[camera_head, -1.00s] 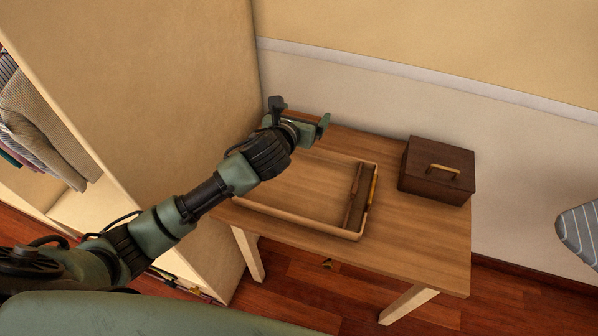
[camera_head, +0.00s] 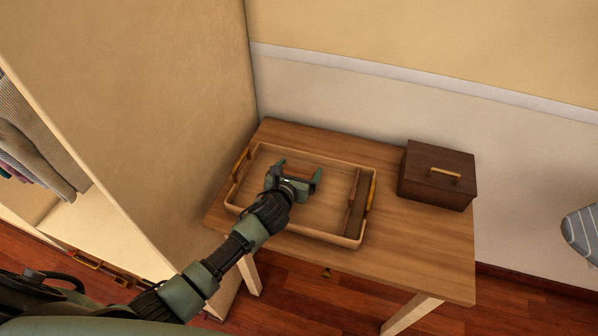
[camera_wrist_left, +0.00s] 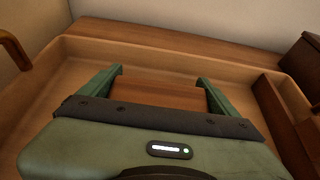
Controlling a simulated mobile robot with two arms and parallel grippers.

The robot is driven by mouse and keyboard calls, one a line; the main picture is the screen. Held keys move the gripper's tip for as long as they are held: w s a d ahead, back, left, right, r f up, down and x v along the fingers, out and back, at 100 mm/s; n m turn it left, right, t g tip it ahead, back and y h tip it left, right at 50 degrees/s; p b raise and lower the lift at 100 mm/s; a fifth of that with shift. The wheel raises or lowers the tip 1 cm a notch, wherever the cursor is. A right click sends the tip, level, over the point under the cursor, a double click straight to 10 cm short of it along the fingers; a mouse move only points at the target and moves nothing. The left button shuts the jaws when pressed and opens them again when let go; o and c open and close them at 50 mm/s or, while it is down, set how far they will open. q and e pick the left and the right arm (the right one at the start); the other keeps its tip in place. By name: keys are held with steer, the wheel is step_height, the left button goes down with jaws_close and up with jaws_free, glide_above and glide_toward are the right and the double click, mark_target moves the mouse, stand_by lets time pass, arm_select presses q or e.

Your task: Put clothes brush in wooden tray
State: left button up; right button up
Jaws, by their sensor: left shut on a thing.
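The wooden tray (camera_head: 292,231) is a shallow light-brown box with brass handles and a narrow darker compartment along its right side. It stands on the wooden table. My left gripper (camera_head: 298,168) is over the tray's large left compartment, low and inside its outline. In the left wrist view its fingers (camera_wrist_left: 160,76) are shut on a brown wooden block, the clothes brush (camera_wrist_left: 158,92), which spans the gap between them. The brush is hard to make out in the head view. I cannot tell whether it touches the tray floor. My right gripper is not in view.
A dark brown box (camera_head: 437,176) with a brass handle stands on the table right of the tray. A tall shelf panel (camera_head: 150,110) rises on the left, and the wall is behind. The table's front right (camera_head: 420,250) is clear. A striped ironing board (camera_head: 582,230) shows at the right edge.

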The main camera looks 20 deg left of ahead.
arm_select(q)
steer(key=shift+f, duration=0.1)
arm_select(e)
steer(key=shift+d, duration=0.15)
arm_select(q)
steer(key=shift+f, duration=0.1)
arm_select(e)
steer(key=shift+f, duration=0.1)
arm_select(q)
steer(key=shift+f, duration=0.15)
steer(key=o, duration=1.1)
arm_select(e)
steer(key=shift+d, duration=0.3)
arm_select(q)
steer(key=shift+o, duration=0.2)
steer(key=shift+r, duration=0.3)
steer(key=p+v, duration=0.1)
steer(key=v, duration=1)
steer(key=shift+s, duration=0.15)
steer(key=shift+s+r, duration=0.1)
steer(key=shift+s, duration=0.25)
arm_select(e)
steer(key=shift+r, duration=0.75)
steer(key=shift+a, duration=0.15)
